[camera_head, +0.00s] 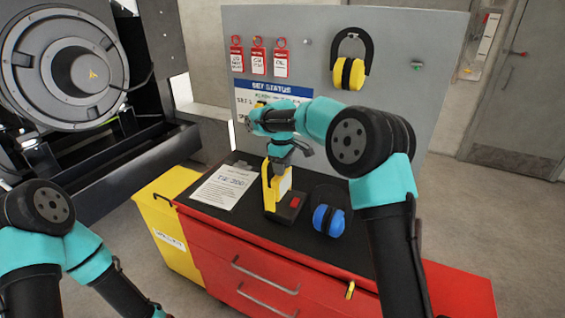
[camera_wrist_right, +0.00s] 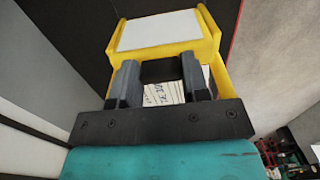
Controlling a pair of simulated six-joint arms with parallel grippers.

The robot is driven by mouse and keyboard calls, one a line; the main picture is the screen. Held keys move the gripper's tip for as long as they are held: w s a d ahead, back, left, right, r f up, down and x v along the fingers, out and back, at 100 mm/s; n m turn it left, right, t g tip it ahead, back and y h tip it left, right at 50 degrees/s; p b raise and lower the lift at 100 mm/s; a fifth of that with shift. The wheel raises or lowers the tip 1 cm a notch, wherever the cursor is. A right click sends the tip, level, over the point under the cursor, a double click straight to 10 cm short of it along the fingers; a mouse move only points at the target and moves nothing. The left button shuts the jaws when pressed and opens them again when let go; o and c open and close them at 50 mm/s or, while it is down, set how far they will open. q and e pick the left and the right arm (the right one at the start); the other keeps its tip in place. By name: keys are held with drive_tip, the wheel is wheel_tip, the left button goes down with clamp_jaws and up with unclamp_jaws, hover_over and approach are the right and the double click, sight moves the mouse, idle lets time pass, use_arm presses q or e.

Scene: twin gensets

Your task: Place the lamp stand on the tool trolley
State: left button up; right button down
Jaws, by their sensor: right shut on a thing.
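The lamp stand (camera_head: 269,190) is yellow with a pale panel and is upright over the black top of the red tool trolley (camera_head: 255,262). My right gripper (camera_head: 285,153) comes from above and is shut on its upper part. In the right wrist view, the yellow lamp stand with its white panel (camera_wrist_right: 160,30) lies just beyond the fingers of my right gripper (camera_wrist_right: 158,82). I cannot tell whether its bottom touches the trolley top. A dark block with a red patch (camera_head: 292,204) is right beside it. My left arm shows at lower left, but its gripper is out of frame.
Blue earmuffs (camera_head: 329,220) lie on the trolley top to the right, and a printed sheet (camera_head: 224,187) lies to the left. A grey board (camera_head: 300,75) with red tags and yellow earmuffs (camera_head: 349,72) stands behind. A yellow bin (camera_head: 168,215) adjoins the trolley's left side.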

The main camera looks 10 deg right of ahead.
drive_tip(key=c, duration=1.1)
unclamp_jaws()
drive_tip(key=shift+f, duration=0.1)
drive_tip(key=o, duration=0.5)
wheel_tip(320, 180, up, 12)
drive_tip(key=shift+a, duration=0.15)
drive_tip(key=shift+w, duration=0.1)
